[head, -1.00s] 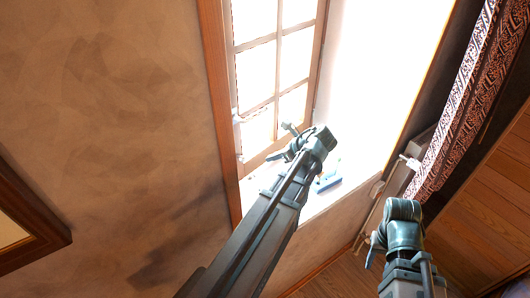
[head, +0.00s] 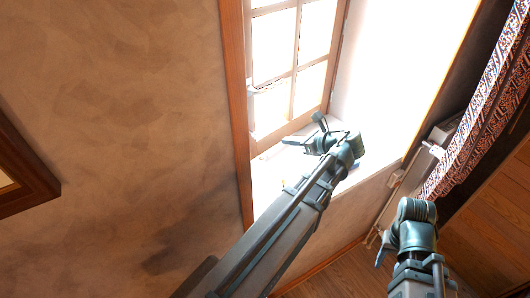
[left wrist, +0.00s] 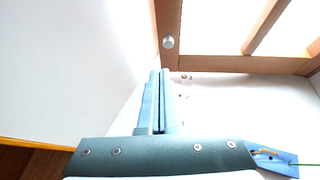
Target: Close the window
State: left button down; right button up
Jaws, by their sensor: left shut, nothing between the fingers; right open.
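The window (head: 297,70) has a light wooden sash with several panes and stands in a white recess. In the left wrist view its wooden sash (left wrist: 240,64) crosses the top right, with a round metal knob (left wrist: 168,42) on its left upright. I cannot tell how far the sash stands open. My left gripper (head: 296,142) is over the sill by the sash's lower rail. In the left wrist view its fingers (left wrist: 160,74) are shut and empty, their tips appearing just below the knob; contact is unclear. My right gripper (head: 381,246) is low at the right, away from the window, and open.
A brown outer frame (head: 237,90) borders the recess on the left. A blue object (left wrist: 274,160) lies at the lower right of the left wrist view. A patterned curtain (head: 470,130) hangs at the right beside a radiator (head: 412,180). A wooden-framed picture (head: 35,175) hangs at far left.

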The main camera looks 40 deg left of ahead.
pick_arm(q)
notch_tip(320, 180, down, 7)
jog(key=m+t+y+b, duration=0.1)
jog(key=y+b, duration=0.3)
jog(key=b, duration=0.8)
jog(key=shift+w+t, duration=0.35)
jog(key=shift+t, duration=0.05)
jog(key=shift+a, duration=0.1)
jog(key=b, duration=0.2)
send_near(257, 135)
jog(key=x, duration=0.5)
jog(key=shift+a, duration=0.1)
jog(key=shift+x, duration=0.8)
